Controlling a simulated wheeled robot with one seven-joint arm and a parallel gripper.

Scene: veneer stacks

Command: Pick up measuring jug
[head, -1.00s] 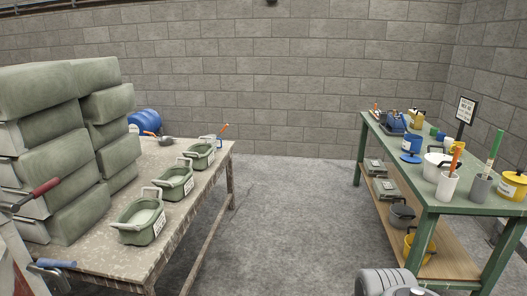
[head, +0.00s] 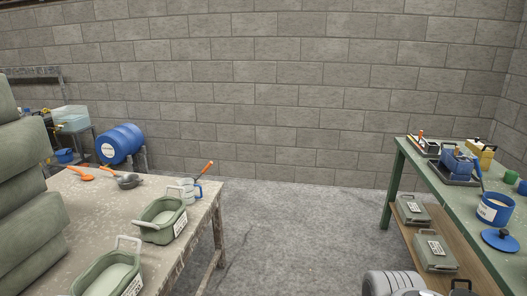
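A pale jug with a blue handle (head: 188,191), which looks like the measuring jug, stands upright near the far right corner of the stained table (head: 83,186) at left. An orange-handled tool (head: 207,170) rises at the jug's right side; I cannot tell whether it stands in it or behind it. A green tub (head: 162,222) stands just in front of the jug and is close to it. My gripper is not in view; only a grey part of my arm shows at the bottom right.
A second green tub (head: 108,278) stands nearer on the table. Green stacked blocks (head: 25,215) fill the left edge. A ladle (head: 128,181) and an orange spoon (head: 80,173) lie behind. A green bench (head: 447,191) stands at right. The floor between (head: 300,235) is clear.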

